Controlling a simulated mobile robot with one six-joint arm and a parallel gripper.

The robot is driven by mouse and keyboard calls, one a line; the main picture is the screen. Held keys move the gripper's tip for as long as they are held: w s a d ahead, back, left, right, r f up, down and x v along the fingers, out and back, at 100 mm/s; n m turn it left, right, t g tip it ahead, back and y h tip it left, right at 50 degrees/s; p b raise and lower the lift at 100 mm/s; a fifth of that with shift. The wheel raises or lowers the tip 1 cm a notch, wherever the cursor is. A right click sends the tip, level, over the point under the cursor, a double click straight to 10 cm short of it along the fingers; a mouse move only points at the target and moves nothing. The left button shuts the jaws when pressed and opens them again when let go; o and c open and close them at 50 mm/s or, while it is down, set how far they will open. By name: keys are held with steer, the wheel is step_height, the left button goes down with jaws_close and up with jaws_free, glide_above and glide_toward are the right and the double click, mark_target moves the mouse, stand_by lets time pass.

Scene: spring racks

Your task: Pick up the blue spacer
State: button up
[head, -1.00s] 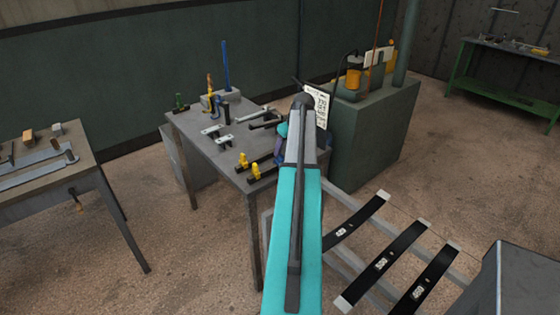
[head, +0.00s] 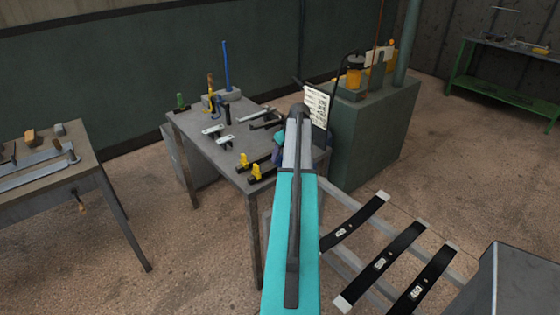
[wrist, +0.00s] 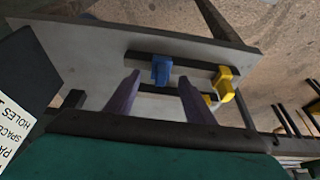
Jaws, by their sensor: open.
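The blue spacer (wrist: 161,69) sits on a dark bar on the grey bench in the wrist view. In the head view it cannot be made out behind my arm. My gripper (wrist: 159,79) shows in the wrist view as two purple fingers, apart and empty. The spacer appears between and just beyond the fingertips; the exact gap cannot be judged. In the head view my gripper is mostly hidden by my arm.
Two yellow blocks (head: 250,167) sit on dark bars beside it; one also shows in the wrist view (wrist: 223,83). A printed sign (head: 316,104) stands close to my wrist. Upright rods (head: 226,66) and metal parts occupy the far bench. A green cabinet (head: 375,140) stands right.

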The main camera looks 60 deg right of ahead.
mark_target(280, 161)
steer(key=shift+p+x, duration=0.4)
steer(key=shift+x, duration=1)
steer(key=c, duration=0.9)
